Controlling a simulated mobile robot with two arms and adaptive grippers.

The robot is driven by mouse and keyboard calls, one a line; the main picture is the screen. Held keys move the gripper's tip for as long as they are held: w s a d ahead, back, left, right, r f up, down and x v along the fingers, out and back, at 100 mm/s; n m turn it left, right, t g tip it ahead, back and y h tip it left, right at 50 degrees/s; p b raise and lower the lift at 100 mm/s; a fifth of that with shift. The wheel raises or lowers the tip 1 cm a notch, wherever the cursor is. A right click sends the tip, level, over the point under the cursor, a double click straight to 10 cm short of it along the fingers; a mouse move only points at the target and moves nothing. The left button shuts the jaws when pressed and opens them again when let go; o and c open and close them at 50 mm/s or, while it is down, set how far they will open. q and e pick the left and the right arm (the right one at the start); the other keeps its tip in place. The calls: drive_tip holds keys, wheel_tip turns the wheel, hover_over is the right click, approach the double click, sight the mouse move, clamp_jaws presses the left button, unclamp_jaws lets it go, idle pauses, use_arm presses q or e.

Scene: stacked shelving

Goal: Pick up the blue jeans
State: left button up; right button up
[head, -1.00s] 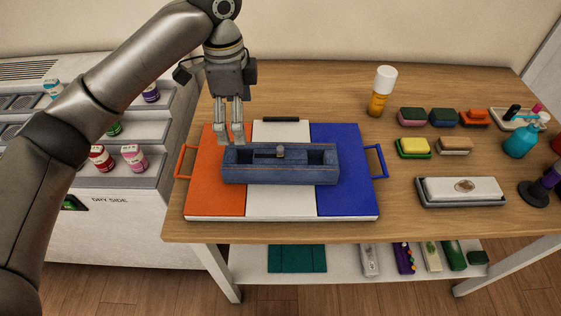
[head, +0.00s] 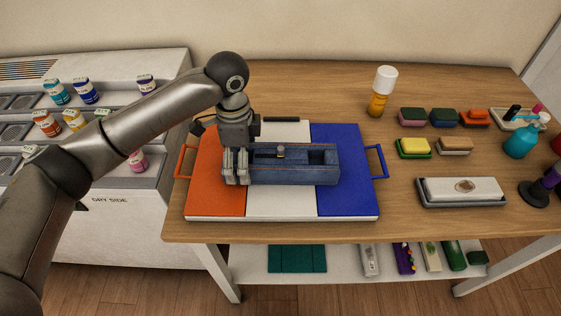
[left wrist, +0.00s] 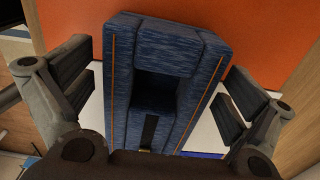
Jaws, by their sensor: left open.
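The blue jeans (head: 290,173) look like a denim-blue box with orange stitch lines, two square openings and a small knob on top. They lie across the orange, white and blue tray (head: 345,205), and in the left wrist view the jeans (left wrist: 205,48) run up the middle of the picture. My left gripper (head: 237,180) is at the left end of the jeans, pointing down. In the left wrist view the left gripper (left wrist: 165,95) is open, one finger on each side of the jeans, with small gaps visible. My right gripper is not in view.
A white-capped orange bottle (head: 380,92), several sponges (head: 413,147) and a white block in a grey tray (head: 460,190) are on the right of the table. A stepped white rack (head: 120,190) with small jars stands left. A lower shelf (head: 340,263) holds several items.

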use_arm(q)
drive_tip(key=c, duration=1.1)
drive_tip(key=shift+r, duration=0.1)
wheel_tip(320, 180, up, 10)
drive_tip(key=shift+f, duration=0.1)
drive_tip(key=shift+f, duration=0.3)
drive_tip(key=shift+f, duration=4.6)
drive_tip(key=o, duration=0.9)
